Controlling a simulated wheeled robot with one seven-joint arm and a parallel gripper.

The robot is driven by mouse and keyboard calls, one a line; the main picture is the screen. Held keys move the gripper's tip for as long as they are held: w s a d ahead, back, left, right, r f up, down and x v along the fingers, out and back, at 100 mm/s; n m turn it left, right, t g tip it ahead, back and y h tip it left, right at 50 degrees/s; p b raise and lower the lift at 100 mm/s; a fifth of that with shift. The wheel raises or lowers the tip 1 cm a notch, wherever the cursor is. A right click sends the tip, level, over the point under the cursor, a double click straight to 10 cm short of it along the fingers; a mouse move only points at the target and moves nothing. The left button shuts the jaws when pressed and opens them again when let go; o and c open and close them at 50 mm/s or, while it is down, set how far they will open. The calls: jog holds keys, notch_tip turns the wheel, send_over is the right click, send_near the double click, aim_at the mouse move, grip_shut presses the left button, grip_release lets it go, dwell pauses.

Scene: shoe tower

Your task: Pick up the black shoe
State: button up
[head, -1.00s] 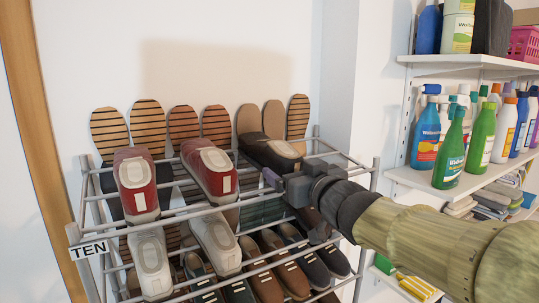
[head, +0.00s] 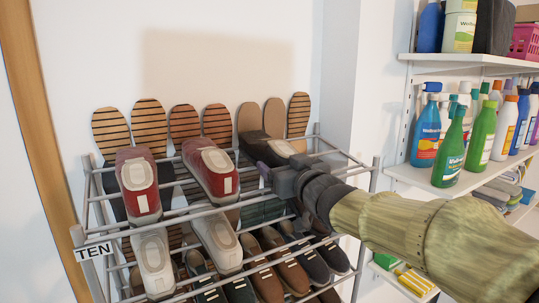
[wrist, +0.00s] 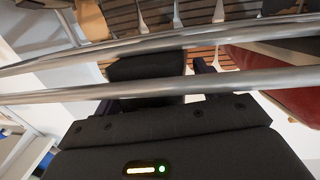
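The black shoe (head: 255,146) lies on the top tier of the shoe rack, at the right end of the row, with a pale tan patch at its near end. My gripper (head: 267,172) is at the near right side of this shoe, close to the rack's upper rails. In the wrist view, a dark block (wrist: 146,68), which looks like the black shoe, lies ahead beyond a rail. My gripper's fingers (wrist: 152,90) stand apart to either side of it, partly hidden by the rail. I cannot tell whether they touch the shoe.
Metal rails (wrist: 150,90) cross just in front of my gripper. Two red shoes (head: 209,166) (head: 138,184) stand left of the black shoe. Several darker shoes fill the lower tier. Shelves with bottles (head: 448,152) stand at the right.

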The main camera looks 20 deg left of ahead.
jog(key=c, duration=0.9)
jog(key=shift+r, duration=0.15)
